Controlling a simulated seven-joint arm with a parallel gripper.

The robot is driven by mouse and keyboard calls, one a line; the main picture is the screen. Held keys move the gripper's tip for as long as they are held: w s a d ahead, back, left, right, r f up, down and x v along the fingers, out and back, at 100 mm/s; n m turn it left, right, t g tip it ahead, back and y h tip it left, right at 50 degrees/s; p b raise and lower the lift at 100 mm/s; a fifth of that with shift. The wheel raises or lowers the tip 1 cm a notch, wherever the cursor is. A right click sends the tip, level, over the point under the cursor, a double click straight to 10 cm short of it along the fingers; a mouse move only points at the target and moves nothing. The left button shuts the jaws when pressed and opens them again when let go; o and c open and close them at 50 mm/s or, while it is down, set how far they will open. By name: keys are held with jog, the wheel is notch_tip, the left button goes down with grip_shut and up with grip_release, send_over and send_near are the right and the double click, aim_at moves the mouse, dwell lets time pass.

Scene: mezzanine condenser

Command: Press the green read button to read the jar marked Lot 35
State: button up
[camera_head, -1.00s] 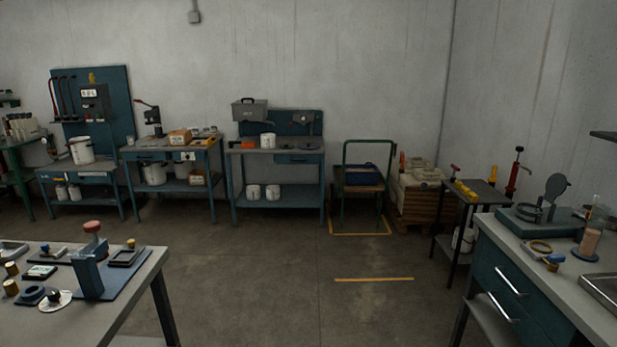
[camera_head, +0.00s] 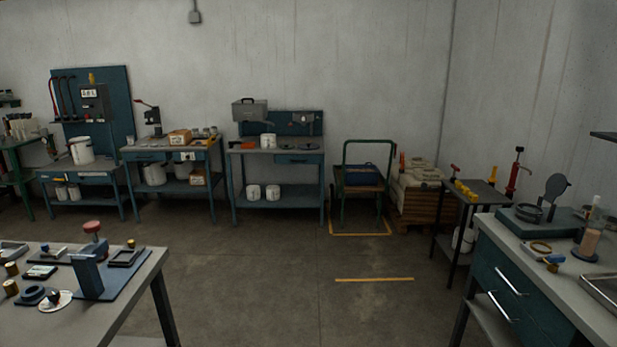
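My gripper is not in view. No green read button can be made out in the head view. A dark control box (camera_head: 95,98) with a small white display is mounted on the blue back panel at the far left; its buttons are too small to tell. White pots stand on the benches, among them one on the left bench (camera_head: 81,150) and one on the middle bench (camera_head: 268,141). I cannot read any Lot 35 mark on them or on the small jars.
A grey table (camera_head: 130,300) with a red-topped press (camera_head: 92,230) is at the near left. A drawer bench (camera_head: 520,285) is at the near right. A green trolley (camera_head: 362,176) and a loaded pallet (camera_head: 415,190) stand at the back. The concrete floor (camera_head: 270,285) between is clear.

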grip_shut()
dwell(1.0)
